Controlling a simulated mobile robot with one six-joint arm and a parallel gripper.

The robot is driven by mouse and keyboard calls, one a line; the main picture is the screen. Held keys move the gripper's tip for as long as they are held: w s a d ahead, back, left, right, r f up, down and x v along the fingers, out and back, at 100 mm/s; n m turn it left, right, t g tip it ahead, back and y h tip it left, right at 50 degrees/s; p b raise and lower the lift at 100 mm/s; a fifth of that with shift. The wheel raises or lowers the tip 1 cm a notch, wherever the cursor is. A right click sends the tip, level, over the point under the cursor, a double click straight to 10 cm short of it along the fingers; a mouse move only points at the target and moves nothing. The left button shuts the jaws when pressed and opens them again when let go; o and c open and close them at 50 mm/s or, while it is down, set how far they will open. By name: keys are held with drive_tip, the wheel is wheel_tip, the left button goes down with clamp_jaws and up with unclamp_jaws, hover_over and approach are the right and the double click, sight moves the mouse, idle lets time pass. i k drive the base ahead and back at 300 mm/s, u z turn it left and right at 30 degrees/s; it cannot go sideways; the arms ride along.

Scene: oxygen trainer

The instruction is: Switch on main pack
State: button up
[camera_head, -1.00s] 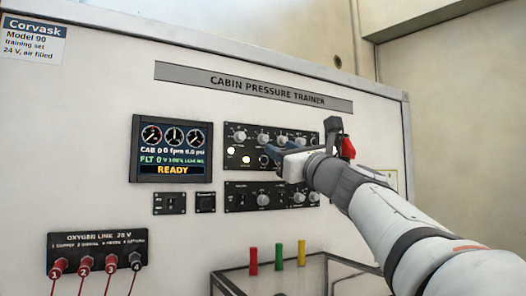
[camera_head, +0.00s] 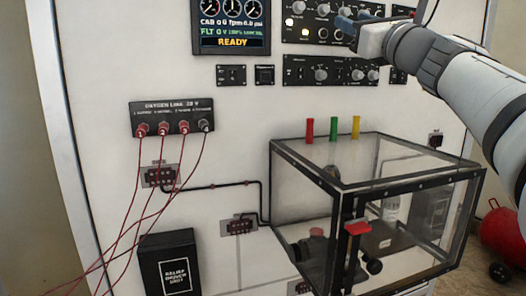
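My gripper (camera_head: 350,28) is at the top right, in front of the upper knob panel (camera_head: 302,36). Its blue fingers point left toward the panel; I cannot tell whether they touch it or how far apart they are. Two small lamps on that panel glow. A small black switch plate (camera_head: 231,75) and a second small plate (camera_head: 264,74) sit below the display. The lower panel (camera_head: 318,72) has a switch at its left and several knobs. I cannot read which control is labelled main pack. The display (camera_head: 231,25) reads READY.
A clear box with black edges (camera_head: 375,188) juts out at the lower right, holding a bottle and a red-topped part. Several red leads hang from the oxygen line block (camera_head: 171,116). A black relief driver unit (camera_head: 170,262) stands at lower left. A red tank (camera_head: 503,237) stands at far right.

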sight(300, 71)
drive_tip(key=k, duration=0.9)
